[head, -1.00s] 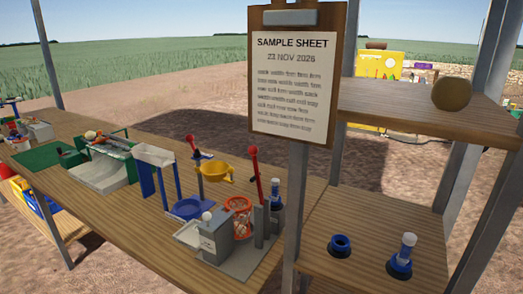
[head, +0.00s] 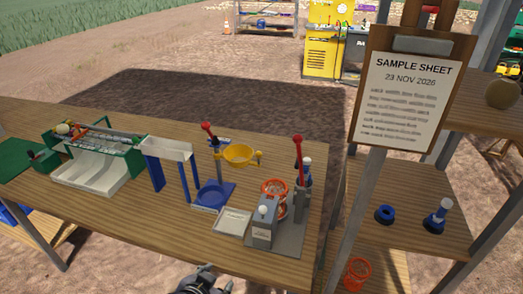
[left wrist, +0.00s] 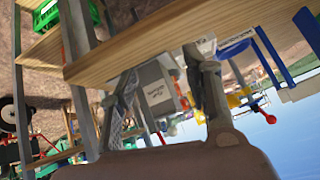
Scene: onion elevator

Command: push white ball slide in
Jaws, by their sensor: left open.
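A small white ball (head: 263,210) sits on a grey box (head: 262,234) near the front right of the wooden table. A pale, flat slide tray (head: 232,222) sticks out from the box's left side. My left gripper (head: 207,280) shows at the bottom edge of the head view, at the table's front edge, in front and left of the box and apart from it. In the left wrist view, the left gripper (left wrist: 160,75) is open, with the grey box (left wrist: 154,90) seen beyond its fingers. My right gripper is not in view.
Beside the box stand a red-handled lever (head: 299,155), an orange hoop (head: 273,188) and a yellow bowl (head: 240,154) above a blue dish (head: 210,195). A post with a clipboard (head: 405,90) rises at the right.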

